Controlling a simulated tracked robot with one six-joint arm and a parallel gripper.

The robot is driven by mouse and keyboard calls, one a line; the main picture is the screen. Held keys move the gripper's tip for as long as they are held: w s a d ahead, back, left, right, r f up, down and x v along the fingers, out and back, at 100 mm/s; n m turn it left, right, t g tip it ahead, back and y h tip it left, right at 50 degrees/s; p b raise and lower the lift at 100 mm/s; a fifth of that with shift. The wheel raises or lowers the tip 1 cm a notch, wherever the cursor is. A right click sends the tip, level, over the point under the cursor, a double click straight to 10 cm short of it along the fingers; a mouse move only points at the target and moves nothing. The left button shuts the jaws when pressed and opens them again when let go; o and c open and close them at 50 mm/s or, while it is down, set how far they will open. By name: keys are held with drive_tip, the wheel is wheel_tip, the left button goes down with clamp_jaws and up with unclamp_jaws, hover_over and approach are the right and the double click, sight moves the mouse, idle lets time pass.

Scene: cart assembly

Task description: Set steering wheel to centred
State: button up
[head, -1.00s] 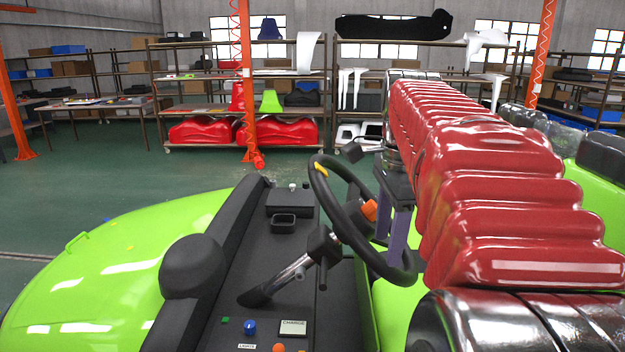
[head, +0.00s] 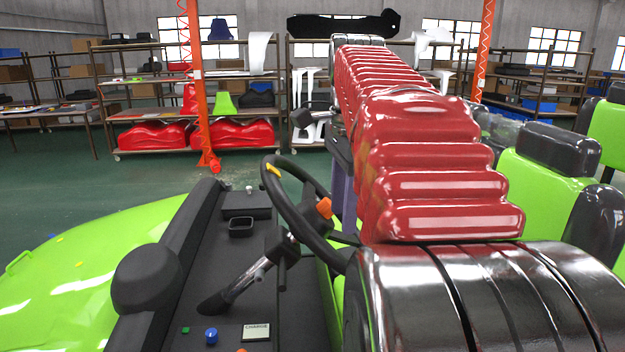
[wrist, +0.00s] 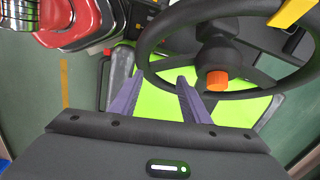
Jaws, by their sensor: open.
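The black steering wheel (head: 312,246) stands tilted on its column above the dark dashboard. A yellow mark (head: 272,170) is on its rim at the upper left, and an orange hub (head: 324,208) is at its centre. In the wrist view, the wheel (wrist: 148,42) fills the upper right, with the yellow mark (wrist: 292,12) at top right and the orange hub (wrist: 217,80) near the middle. My gripper (wrist: 160,77) is open, its two purple fingers apart near the rim's lower left. I cannot tell whether they touch it. In the head view my arm mostly hides the gripper.
The dashboard carries a blue knob (head: 211,335), a green button (head: 185,330) and a charge display (head: 256,332). Green seats (head: 545,185) stand at right. An orange post (head: 198,90) and shelves with red parts (head: 245,133) are behind. Green floor lies between.

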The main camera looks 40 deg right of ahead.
drive_tip(key=r, duration=0.3)
drive_tip(key=w+d+r, duration=0.1)
drive_tip(key=shift+r, duration=0.4)
idle(0.4)
drive_tip(key=shift+c, duration=0.3)
